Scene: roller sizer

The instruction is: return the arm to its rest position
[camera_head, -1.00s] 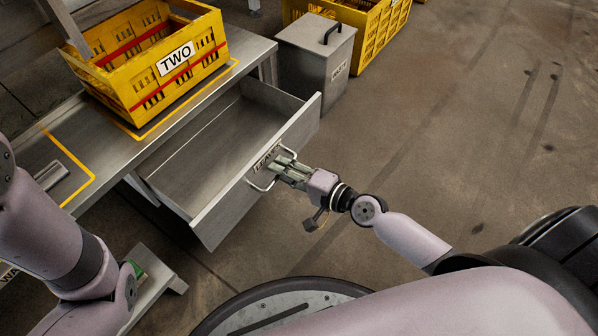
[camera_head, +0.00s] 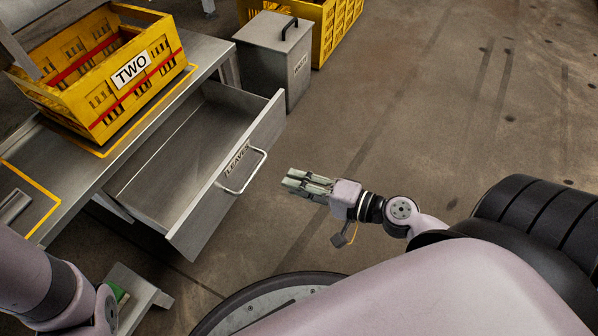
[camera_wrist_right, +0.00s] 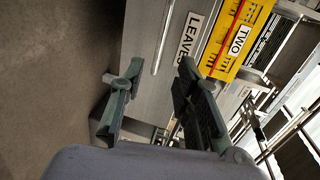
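My right gripper (camera_head: 288,181) is off to the right of the drawer handle (camera_head: 243,178), empty and clear of it. In the right wrist view the two fingers (camera_wrist_right: 158,88) stand apart with nothing between them. The metal drawer (camera_head: 222,196) labelled LEAVES is pulled out and looks empty inside. Its front and handle (camera_wrist_right: 163,38) also show ahead of the fingers in the right wrist view. Part of my left arm shows at the lower left of the head view, but its gripper is out of the picture.
A yellow crate marked TWO (camera_head: 96,124) stands on the metal table (camera_head: 80,186). A lidded grey bin (camera_head: 268,72) and another yellow crate (camera_head: 338,22) stand behind the drawer. The floor (camera_head: 440,130) right of the drawer is open.

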